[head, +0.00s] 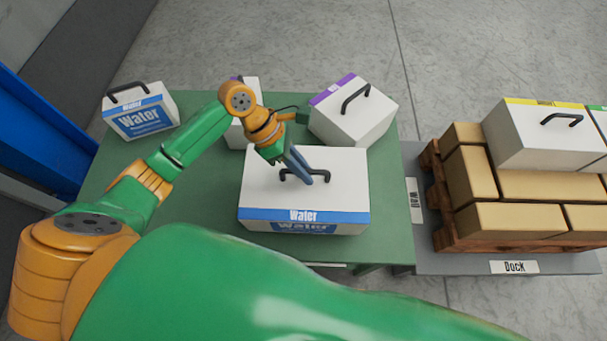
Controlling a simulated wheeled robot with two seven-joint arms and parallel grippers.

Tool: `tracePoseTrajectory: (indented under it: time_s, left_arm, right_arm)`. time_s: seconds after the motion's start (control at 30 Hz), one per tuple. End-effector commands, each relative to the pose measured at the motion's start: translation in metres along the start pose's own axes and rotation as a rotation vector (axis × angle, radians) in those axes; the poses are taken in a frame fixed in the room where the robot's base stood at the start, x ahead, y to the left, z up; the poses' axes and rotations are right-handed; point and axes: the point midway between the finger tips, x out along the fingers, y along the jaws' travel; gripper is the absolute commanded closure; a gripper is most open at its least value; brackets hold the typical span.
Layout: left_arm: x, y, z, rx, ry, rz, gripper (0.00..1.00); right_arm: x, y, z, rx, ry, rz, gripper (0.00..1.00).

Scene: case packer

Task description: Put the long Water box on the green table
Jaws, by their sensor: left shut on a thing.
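The long Water box (342,190) is white with a blue band and the word Water on its front. It sits over the front middle of the green table (195,205); whether its base touches the top is hard to tell. My left gripper (303,175) is above the box, shut on its black handle near the lid's middle. The fingers hide part of the handle. My right gripper is not in view.
A smaller Water box (140,118) stands at the table's back left. A purple-banded box (355,115) stands at the back right; another box (236,137) is partly behind my arm. At right, a pallet (440,210) holds brown cartons and a yellow-banded box (535,140).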

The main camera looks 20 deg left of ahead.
Motion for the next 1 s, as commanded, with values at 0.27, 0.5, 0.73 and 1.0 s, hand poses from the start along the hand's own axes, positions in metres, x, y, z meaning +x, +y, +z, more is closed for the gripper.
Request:
tracePoseTrajectory:
  time_s: [0.27,0.5,0.73,1.0]
  left_arm:
    - [0.026,0.008,-0.016,0.000,-0.002,0.003,1.00]
    - [0.026,0.008,-0.017,-0.001,0.002,0.002,0.61]
    - [0.026,0.008,-0.017,-0.001,0.002,0.002,0.53]
    - [-0.009,0.008,-0.015,0.000,0.002,0.006,0.53]
  right_arm:
    - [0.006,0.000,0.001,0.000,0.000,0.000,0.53]
    - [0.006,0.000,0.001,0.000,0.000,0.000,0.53]
    - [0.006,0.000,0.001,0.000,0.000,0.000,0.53]
    - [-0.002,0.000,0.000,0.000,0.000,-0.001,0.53]
